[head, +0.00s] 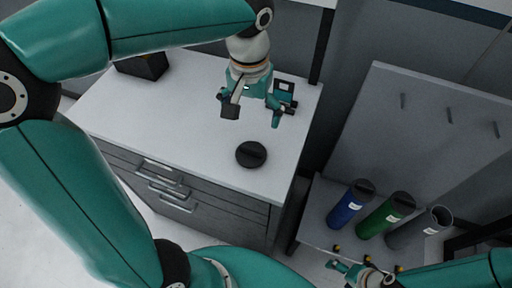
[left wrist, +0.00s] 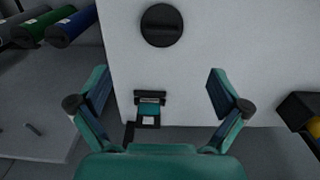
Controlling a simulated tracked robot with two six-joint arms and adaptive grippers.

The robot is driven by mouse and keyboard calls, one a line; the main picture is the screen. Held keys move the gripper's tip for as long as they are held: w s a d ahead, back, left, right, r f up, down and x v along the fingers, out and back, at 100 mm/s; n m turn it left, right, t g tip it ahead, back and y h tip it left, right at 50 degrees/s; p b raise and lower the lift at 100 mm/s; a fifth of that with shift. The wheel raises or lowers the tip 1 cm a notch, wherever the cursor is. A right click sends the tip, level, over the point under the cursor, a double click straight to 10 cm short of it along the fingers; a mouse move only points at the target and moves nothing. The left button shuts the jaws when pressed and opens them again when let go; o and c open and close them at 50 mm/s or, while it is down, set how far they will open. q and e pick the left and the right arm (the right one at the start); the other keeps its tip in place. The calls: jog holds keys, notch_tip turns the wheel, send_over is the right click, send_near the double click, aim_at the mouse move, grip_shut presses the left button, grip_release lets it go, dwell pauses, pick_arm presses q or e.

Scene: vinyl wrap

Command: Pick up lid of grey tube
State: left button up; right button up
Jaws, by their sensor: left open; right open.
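The lid, a round black disc with a raised bar, lies on the white cabinet top (head: 130,100) near its front right edge; the lid shows in the head view (head: 251,155) and at the top of the left wrist view (left wrist: 162,26). The grey tube (head: 420,230) stands at the right with its top open. My left gripper (head: 252,116) is open and empty above the cabinet top, behind the lid and apart from it; its spread fingers show in the left wrist view (left wrist: 159,78). My right gripper (head: 358,272) is open at the bottom, near the tube rack.
A blue tube (head: 348,207) and a green tube (head: 384,218), both with black lids, stand beside the grey one. A small black and teal device (left wrist: 148,110) lies on the cabinet top behind the lid. A dark box (head: 144,66) stands at the back left. The cabinet top's middle is clear.

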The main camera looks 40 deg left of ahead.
pick_arm(q)
send_near(251, 149)
notch_tip(251, 149, down, 5)
jog(key=shift+s+d+f, duration=0.1)
jog(key=shift+d+f, duration=0.05)
jog(key=shift+f, duration=0.05)
jog(key=shift+a+f+p, duration=0.2)
jog(key=shift+f+p, duration=0.2)
jog(key=shift+f, duration=2.2)
jog(key=c, duration=0.9)
jog(key=shift+c, duration=1)
